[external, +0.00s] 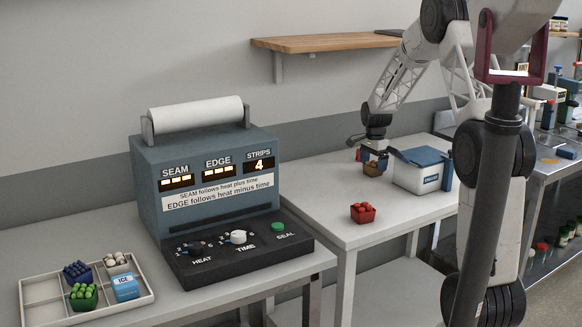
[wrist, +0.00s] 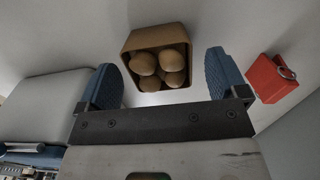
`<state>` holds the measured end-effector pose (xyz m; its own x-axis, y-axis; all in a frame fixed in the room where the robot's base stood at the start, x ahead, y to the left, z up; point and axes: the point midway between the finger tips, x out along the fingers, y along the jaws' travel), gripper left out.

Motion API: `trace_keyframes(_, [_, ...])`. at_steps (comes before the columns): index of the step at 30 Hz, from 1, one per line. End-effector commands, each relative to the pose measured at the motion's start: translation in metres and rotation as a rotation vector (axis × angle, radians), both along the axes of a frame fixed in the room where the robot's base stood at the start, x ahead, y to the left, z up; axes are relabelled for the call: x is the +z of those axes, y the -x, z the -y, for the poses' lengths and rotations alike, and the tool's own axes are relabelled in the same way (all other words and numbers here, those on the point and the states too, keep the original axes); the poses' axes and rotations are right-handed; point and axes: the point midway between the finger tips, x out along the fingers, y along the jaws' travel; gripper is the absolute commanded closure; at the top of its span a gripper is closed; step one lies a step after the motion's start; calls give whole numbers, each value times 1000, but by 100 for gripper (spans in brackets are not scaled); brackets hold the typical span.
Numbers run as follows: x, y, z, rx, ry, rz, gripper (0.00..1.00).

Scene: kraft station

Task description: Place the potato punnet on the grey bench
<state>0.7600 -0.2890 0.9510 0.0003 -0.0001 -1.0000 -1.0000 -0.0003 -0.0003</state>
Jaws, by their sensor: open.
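The potato punnet is a small brown square tub (wrist: 158,38) holding several tan potatoes. It also shows in the external view (external: 372,170), at the back of the light grey bench (external: 320,195), left of the cool box. It appears to rest on the bench top. My gripper (external: 374,156) is open and low at the punnet. In the wrist view its blue fingers (wrist: 162,65) are spread on either side of the punnet's near end, with gaps showing. The gripper partly hides the punnet in the external view.
A white cool box (external: 420,172) with a blue lid stands close right of the gripper. A red punnet (external: 363,213) stands near the bench's front edge. A sealing machine (external: 205,160) and a tray (external: 40,291) of small punnets occupy the left bench.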

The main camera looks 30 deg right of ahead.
Motion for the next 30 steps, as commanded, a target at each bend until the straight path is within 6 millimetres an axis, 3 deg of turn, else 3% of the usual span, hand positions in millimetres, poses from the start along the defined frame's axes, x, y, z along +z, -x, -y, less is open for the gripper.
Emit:
trace_keyframes(7, [-22,0,0,0,0,0,8])
trace_keyframes(25, [-25,0,0,0,0,0,8])
trace_keyframes(30, [-25,0,0,0,0,0,35])
